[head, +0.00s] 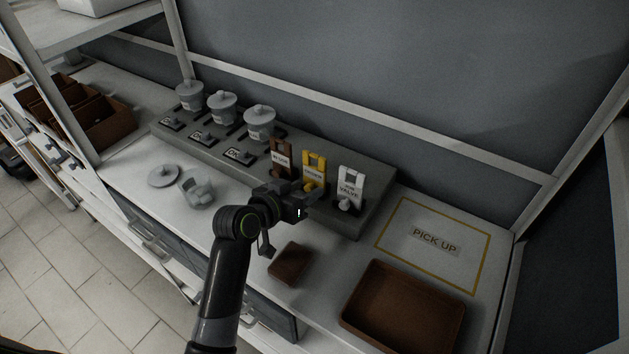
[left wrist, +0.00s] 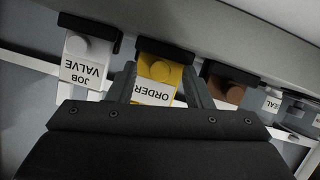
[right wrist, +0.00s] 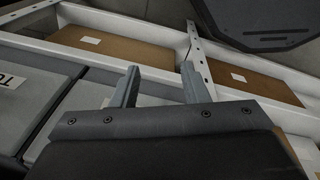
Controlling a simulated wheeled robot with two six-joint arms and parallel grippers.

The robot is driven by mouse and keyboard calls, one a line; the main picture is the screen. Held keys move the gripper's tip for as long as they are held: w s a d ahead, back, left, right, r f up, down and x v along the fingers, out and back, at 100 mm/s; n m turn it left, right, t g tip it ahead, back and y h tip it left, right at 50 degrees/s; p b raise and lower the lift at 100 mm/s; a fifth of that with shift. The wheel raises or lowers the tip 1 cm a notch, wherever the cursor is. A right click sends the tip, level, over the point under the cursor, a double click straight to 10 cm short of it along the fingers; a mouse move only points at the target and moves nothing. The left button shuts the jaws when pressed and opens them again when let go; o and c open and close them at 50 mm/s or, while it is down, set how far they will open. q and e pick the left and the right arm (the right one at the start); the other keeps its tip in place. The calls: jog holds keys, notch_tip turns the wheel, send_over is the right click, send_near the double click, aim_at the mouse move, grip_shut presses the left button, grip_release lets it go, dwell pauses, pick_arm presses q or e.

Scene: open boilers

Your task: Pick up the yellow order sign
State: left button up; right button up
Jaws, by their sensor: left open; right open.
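The yellow order sign (head: 314,162) stands in the middle of three signs on the grey stepped block, with a white label reading ORDER. My left gripper (head: 299,197) is just in front of its lower part and hides some of it. In the left wrist view, the order sign (left wrist: 158,72) appears upside down between the two spread fingers of the left gripper (left wrist: 157,84). The jaws are open and I cannot tell whether they touch it. My right gripper (right wrist: 160,72) is open and empty in the right wrist view, away from the signs.
A brown sign (head: 281,155) and a white valve sign (head: 350,186) flank the order sign closely. Several lidded grey pots (head: 222,106) stand left on the block. A brown tray (head: 403,308) and a PICK UP mat (head: 432,266) lie right. Cardboard boxes (right wrist: 115,53) show near my right gripper.

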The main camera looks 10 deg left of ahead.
pick_arm(q)
jog(key=shift+s, duration=0.1)
grip_shut()
jog(key=shift+r, duration=0.15)
notch_tip(320, 180, up, 6)
jog(key=p, duration=0.6)
jog(key=shift+r, duration=1.9)
